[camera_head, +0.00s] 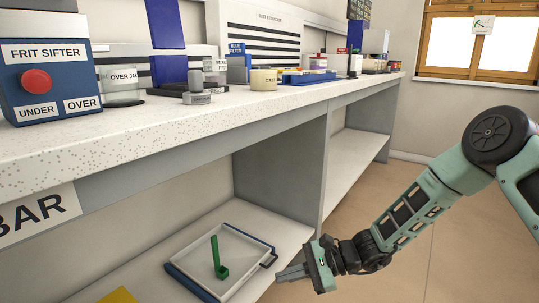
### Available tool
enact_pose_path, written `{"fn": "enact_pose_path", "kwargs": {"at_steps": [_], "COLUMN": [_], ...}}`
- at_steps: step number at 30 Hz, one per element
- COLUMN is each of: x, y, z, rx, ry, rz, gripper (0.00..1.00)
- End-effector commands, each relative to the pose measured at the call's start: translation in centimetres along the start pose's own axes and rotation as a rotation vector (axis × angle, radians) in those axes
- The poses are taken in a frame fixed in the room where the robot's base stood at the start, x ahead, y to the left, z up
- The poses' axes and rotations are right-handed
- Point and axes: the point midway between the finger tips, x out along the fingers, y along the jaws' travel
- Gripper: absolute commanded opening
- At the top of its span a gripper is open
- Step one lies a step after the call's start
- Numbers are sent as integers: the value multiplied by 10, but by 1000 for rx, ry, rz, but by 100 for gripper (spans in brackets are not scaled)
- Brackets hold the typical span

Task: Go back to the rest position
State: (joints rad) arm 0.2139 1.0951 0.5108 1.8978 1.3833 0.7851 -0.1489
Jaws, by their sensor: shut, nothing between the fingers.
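My gripper (290,275) is at the lower middle of the head view, at the end of my green and black arm. Its fingers point left and are shut with nothing between them. They are at the front edge of the lower shelf, just right of a white tray (190,251) with blue edging. I cannot tell whether the fingers touch the shelf.
A speckled counter (230,118) runs above the shelf. It carries a blue frit sifter (45,75) with a red button, an over jar (121,88), a cast jar (263,79) and a blue tray (305,77). The floor (395,185) to the right is clear.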

Motion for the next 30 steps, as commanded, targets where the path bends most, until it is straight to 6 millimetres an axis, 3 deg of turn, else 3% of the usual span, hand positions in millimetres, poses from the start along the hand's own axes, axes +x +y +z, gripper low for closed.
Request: {"fn": "enact_pose_path", "kwargs": {"at_steps": [1, 3, 8, 12, 21, 30], "x": [3, 4, -6, -25, -85, -130], "y": [11, 30, 75, 114, 176, 201], "z": [27, 57, 114, 152, 202, 221], "rx": [-92, -208, -473, -705, -1180, -1491], "ry": [9, 20, 57, 98, 209, 301], "rz": [89, 207, 462, 670, 1038, 1237], "gripper": [0, 0, 0, 0, 0, 0]}}
